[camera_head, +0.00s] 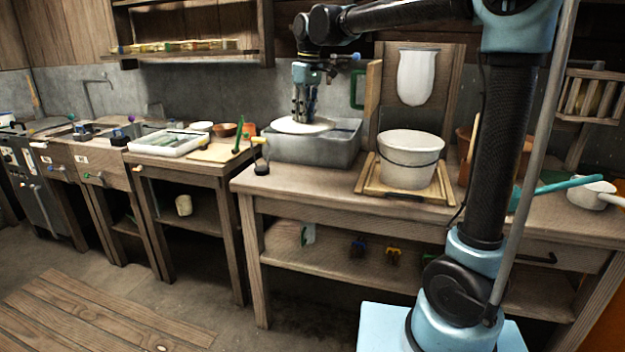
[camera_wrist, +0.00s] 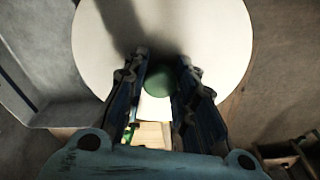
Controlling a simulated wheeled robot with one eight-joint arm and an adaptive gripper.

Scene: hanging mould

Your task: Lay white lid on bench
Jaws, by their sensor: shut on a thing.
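The white lid (camera_head: 303,126) is a round flat disc at the grey basin on the bench (camera_head: 300,179). In the wrist view the lid (camera_wrist: 215,40) fills the upper middle, with its round green knob (camera_wrist: 131,84) between my fingers. My gripper (camera_head: 304,117) points down and is shut on the lid's knob. The lid looks level in the head view, over the basin's left and middle part. I cannot tell whether it touches the basin rim.
The grey basin (camera_head: 318,152) stands at the bench's back left. A white bucket (camera_head: 408,170) stands on a wooden frame (camera_head: 372,186) to its right. A small dark-based clamp (camera_head: 261,167) is at the left end. The bench front strip is mostly clear.

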